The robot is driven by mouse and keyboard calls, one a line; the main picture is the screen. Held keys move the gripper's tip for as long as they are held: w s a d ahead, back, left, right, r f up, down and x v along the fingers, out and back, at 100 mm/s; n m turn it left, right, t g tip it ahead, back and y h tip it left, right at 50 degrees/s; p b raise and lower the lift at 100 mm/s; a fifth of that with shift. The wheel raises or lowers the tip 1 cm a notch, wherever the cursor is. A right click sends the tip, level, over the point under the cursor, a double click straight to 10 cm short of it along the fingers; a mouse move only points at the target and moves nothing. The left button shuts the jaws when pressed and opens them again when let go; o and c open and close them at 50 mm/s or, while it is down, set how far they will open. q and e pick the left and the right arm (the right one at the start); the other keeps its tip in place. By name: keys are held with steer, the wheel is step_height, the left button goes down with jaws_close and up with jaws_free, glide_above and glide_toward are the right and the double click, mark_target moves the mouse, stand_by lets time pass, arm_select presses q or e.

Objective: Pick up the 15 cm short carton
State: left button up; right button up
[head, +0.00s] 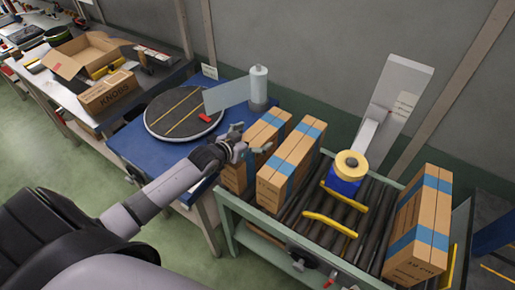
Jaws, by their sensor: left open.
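Two brown cartons with blue bands stand side by side at the left end of the roller conveyor: a left one (236,178) and one beside it (272,187). A third carton (425,215) stands at the conveyor's right end. My right gripper is not in view.
The conveyor (232,203) has a green frame and yellow guides (330,224). A blue and yellow device (346,175) stands at its middle. A blue table (130,148) holds a round turntable (183,112) and a white roll (259,86). An open box (85,55) sits on the bench behind.

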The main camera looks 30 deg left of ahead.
arm_select(q)
steer(key=c, duration=2)
steer(key=shift+w+r, duration=0.1)
steer(key=shift+r, duration=0.1)
steer(key=shift+c, duration=0.2)
